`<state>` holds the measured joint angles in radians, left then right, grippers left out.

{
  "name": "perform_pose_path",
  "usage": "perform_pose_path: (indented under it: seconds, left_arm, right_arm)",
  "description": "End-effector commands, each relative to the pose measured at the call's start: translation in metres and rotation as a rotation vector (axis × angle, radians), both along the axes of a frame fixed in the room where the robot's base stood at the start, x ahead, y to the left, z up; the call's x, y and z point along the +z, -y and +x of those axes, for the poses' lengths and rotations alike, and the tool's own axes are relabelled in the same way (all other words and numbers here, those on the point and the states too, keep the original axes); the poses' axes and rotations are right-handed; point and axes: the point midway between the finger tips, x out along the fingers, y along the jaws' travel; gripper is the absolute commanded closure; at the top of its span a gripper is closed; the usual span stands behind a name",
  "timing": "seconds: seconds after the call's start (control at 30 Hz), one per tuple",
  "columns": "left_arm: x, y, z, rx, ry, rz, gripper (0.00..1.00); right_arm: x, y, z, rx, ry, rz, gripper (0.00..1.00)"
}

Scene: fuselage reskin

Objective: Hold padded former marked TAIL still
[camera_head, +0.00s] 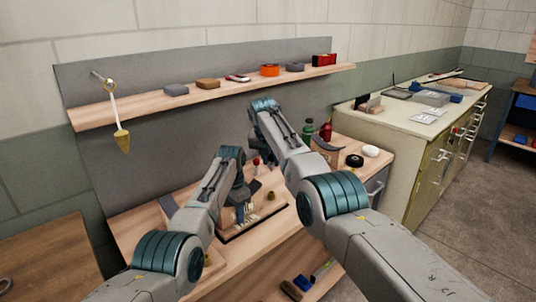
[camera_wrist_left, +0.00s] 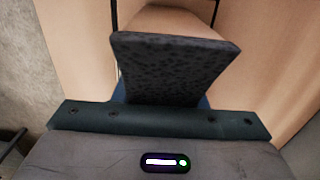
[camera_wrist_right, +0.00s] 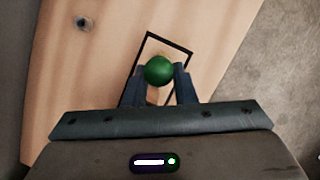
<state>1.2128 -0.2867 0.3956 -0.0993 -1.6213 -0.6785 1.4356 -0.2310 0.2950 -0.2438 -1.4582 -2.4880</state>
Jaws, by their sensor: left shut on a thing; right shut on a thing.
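A dark speckled pad (camera_wrist_left: 175,70) fills the middle of the left wrist view, with pale wood behind it; I take it as the padded former, but no TAIL marking is readable. My left gripper (camera_head: 241,210) is shut on it, its fingers mostly hidden by the pad in its wrist view. My right gripper (camera_wrist_right: 158,88) is shut on a green ball-shaped piece (camera_wrist_right: 159,70), above a dark rectangular outline on the wood. In the head view, my arms hide much of the work area and I cannot make out the right fingertips.
The wooden bench (camera_head: 130,228) carries a dark-edged tray (camera_head: 262,228). A shelf (camera_head: 140,108) with several small items runs behind. A cream cabinet (camera_head: 405,125) stands at right.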

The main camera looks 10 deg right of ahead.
Motion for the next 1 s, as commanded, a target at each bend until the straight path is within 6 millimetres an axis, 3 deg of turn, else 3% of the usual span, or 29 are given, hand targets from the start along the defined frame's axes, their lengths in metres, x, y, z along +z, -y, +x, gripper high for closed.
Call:
perform_pose_path:
  seconds: [0.13, 0.57, 1.0]
  left_arm:
    - [0.000, 0.000, 0.000, 0.000, 0.000, 0.000, 1.00]
    - [0.000, 0.000, 0.000, 0.000, -0.001, -0.001, 1.00]
    - [0.000, 0.000, 0.000, 0.000, -0.001, -0.001, 1.00]
  right_arm:
    - [-0.023, 0.000, -0.002, -0.006, 0.001, 0.001, 0.99]
    - [-0.028, 0.000, -0.002, -0.008, 0.001, 0.000, 0.99]
    - [-0.062, 0.000, -0.002, -0.007, 0.000, 0.000, 0.99]
